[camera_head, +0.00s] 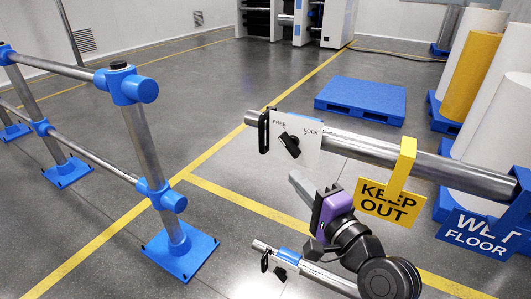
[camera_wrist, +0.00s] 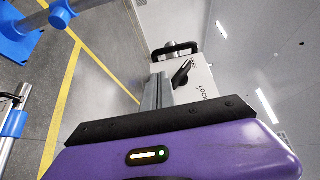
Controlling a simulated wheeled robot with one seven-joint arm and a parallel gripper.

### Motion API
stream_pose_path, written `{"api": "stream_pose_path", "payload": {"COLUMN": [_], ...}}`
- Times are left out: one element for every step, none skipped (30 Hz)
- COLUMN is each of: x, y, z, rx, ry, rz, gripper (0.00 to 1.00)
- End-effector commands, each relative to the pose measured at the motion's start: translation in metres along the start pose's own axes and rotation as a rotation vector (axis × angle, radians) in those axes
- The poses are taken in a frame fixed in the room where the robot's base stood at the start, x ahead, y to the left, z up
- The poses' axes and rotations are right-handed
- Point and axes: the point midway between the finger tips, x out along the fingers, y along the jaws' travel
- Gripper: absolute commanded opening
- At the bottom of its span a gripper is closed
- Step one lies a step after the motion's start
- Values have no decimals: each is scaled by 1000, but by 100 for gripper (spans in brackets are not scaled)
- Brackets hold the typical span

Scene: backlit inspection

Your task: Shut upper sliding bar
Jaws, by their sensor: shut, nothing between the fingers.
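The upper sliding bar (camera_head: 350,146) is a silver tube with its free left end apart from the blue socket (camera_head: 126,84) of the post on the left. Near that end it carries a white FREE/LOCK plate (camera_head: 308,143), a black knob (camera_head: 290,145) and a black loop handle (camera_head: 263,132). My gripper (camera_head: 295,177), with grey fingers and a purple body, is shut and empty below the plate. In the wrist view, the shut fingers (camera_wrist: 156,84) point toward the handle (camera_wrist: 176,48), with the knob (camera_wrist: 182,73) beside them. Contact cannot be told.
A lower bar (camera_head: 310,272) with its own handle lies below my arm. A yellow KEEP OUT sign (camera_head: 388,203) hangs from the upper bar, and a blue WET FLOOR sign (camera_head: 474,233) is at right. A blue pallet (camera_head: 360,101) stands behind. Floor between post and bar end is clear.

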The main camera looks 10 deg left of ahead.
Motion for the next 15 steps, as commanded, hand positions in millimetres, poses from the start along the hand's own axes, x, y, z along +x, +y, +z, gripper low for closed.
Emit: {"api": "stream_pose_path", "payload": {"x": [0,0,1,2,4,7,10,14,20,25,30,38,43,48,56], "y": [0,0,0,0,0,-1,-1,-1,-1,-1,-2,-1,-2,-1,-1], "z": [0,0,0,0,0,0,0,0,0,1,1,1,0,0,0], "rx": [0,1,1,1,1,2,2,2,3,3,2,2,2,3,3], "ry": [1,1,0,0,0,0,0,0,-1,-2,-2,-2,-1,-1,-1], "rz": [0,0,0,0,0,-1,-2,-2,-2,-1,-2,0,-2,-1,-1], "gripper": [0,0,0,0,0,0,0,0,0,0,0,0,0,0,0]}}
